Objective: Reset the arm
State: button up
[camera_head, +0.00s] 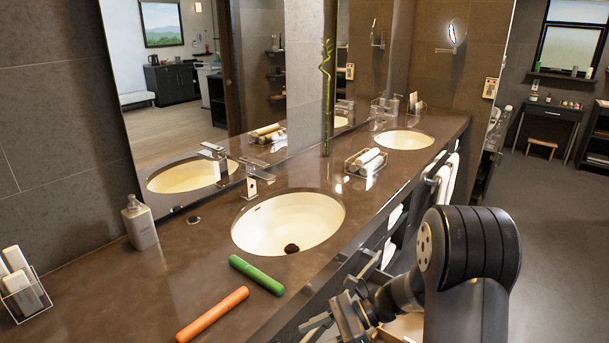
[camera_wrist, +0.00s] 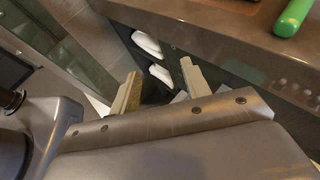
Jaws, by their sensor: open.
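My gripper (camera_head: 322,327) is low at the front edge of the vanity counter, at the bottom of the head view, partly hidden by my own arm. In the wrist view my gripper (camera_wrist: 160,88) shows two pale fingers spread apart with nothing between them. Beyond the fingers are the counter's front and a dark open shelf below it. My arm bends down in front of the counter at the lower right of the head view.
A green cylinder (camera_head: 256,275) and an orange cylinder (camera_head: 213,314) lie on the counter (camera_head: 120,290) near the front sink (camera_head: 288,222). A soap bottle (camera_head: 139,223) stands at the left. White towels (camera_wrist: 147,45) sit on the shelf under the counter. Open floor lies at the right.

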jog(key=s+d+f+n+g+h, duration=0.3)
jog(key=s+d+n+g+h, duration=0.1)
jog(key=d+n, duration=0.1)
jog(key=s+d+f+n+g+h, duration=0.4)
jog(key=s+d+n+g, duration=0.1)
jog(key=d+n, duration=0.1)
jog(key=shift+d+f+g, duration=0.15)
jog(key=shift+d+g, duration=0.15)
jog(key=shift+d, duration=0.6)
